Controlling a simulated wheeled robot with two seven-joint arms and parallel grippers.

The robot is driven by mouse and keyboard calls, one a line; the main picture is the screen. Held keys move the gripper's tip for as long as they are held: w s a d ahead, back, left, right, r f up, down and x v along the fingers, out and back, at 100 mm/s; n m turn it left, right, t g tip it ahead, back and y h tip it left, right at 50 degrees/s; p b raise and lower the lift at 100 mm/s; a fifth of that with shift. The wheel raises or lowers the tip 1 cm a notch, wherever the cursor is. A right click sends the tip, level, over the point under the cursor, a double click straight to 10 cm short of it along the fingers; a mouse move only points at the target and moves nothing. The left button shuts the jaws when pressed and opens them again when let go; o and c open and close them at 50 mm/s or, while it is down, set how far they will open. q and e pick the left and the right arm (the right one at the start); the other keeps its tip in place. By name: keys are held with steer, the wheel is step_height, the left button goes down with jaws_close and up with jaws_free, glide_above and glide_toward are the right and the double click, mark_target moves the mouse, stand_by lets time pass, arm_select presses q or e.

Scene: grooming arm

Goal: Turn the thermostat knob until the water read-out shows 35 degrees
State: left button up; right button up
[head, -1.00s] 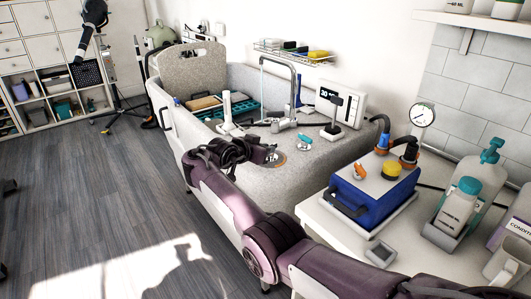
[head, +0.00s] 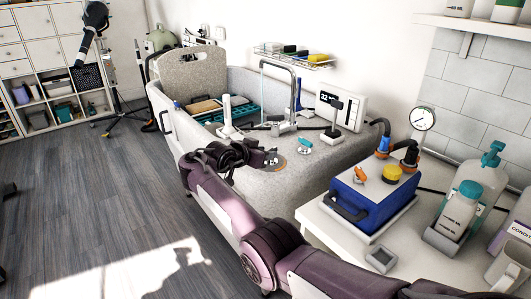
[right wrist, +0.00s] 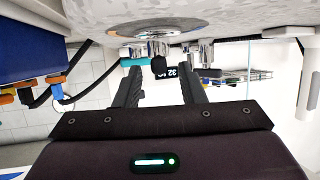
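The white control panel (head: 350,108) stands on the tub's far right ledge, and its read-out (head: 325,97) seems to show 32. The read-out also shows upside down in the right wrist view (right wrist: 172,72), partly covered. A teal-topped chrome fitting (head: 304,144) stands on the ledge; I cannot tell which fitting is the thermostat knob. It shows as a teal bar in the right wrist view (right wrist: 134,61). My right gripper (head: 272,157) is over the ledge, left of the teal fitting. Its fingers (right wrist: 160,80) are apart, with nothing visibly held. My left gripper is out of view.
A round metal plate (right wrist: 143,30) lies close to my right gripper. A chrome tap (head: 283,128) and a black-headed post (head: 336,105) stand nearby. A blue box (head: 372,195) with hoses sits on the white counter at right. The floor (head: 90,200) at left is clear.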

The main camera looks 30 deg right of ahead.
steer(key=p+v, duration=0.1)
steer(key=v, duration=0.5)
steer(key=shift+r+p, duration=0.15)
steer(key=shift+p, duration=0.25)
steer(key=shift+s+a+r+p, duration=0.1)
steer(key=shift+s+a+p, duration=0.15)
steer(key=shift+a, duration=0.2)
steer(key=shift+a, duration=0.1)
